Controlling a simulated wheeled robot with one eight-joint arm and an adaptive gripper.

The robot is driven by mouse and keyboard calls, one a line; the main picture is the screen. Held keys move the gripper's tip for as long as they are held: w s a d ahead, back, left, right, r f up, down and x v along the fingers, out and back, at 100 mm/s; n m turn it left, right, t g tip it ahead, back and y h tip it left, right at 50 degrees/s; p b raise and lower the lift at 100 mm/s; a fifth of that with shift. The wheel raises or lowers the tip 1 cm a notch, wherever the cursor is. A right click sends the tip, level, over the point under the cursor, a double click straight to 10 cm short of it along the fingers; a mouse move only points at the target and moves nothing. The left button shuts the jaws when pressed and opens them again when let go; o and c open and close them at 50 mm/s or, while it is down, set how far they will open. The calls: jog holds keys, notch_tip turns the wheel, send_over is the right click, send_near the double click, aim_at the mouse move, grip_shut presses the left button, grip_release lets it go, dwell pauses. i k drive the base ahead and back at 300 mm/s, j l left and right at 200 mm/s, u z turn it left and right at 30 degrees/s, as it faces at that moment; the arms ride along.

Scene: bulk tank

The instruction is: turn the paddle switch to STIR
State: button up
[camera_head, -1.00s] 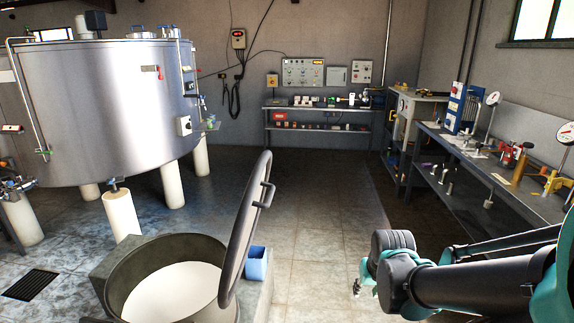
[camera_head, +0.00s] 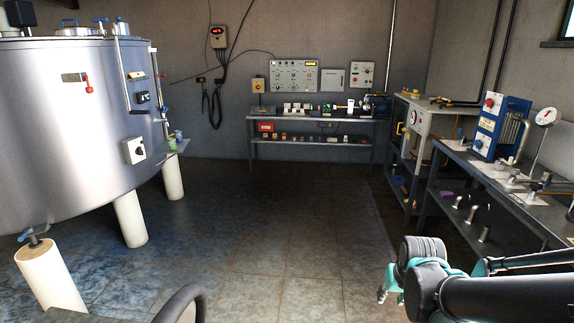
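A white box with a dark paddle-like switch (camera_head: 133,150) is mounted low on the right side of the big steel tank (camera_head: 60,150), at the left of the head view. Its lettering and the paddle's exact setting are too small to read. My gripper (camera_head: 385,291) hangs at the end of my arm at the lower right, far from the tank and over the floor. Its teal fingers are mostly hidden behind the dark wrist. I cannot tell whether they are open, and I see nothing held.
A workbench (camera_head: 300,118) with control panels stands at the back wall. A cluttered bench (camera_head: 530,205) lines the right. The middle floor is clear.

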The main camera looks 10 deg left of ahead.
aim_at(139, 151)
jog(key=i+u, duration=0.25)
jog(key=i, duration=0.2)
jog(key=i+l+u, duration=0.2)
jog(key=i, duration=0.2)
jog(key=i+l+u, duration=0.25)
jog(key=i, duration=0.15)
jog(key=i+l+u, duration=0.2)
jog(key=i, duration=0.2)
jog(key=i+l+u, duration=0.65)
jog(key=l+u, duration=0.2)
jog(key=i+l+u, duration=0.15)
jog(key=l+u, duration=0.15)
jog(key=i+l+u, duration=0.15)
jog(key=l+u, duration=0.4)
jog(key=l, duration=0.2)
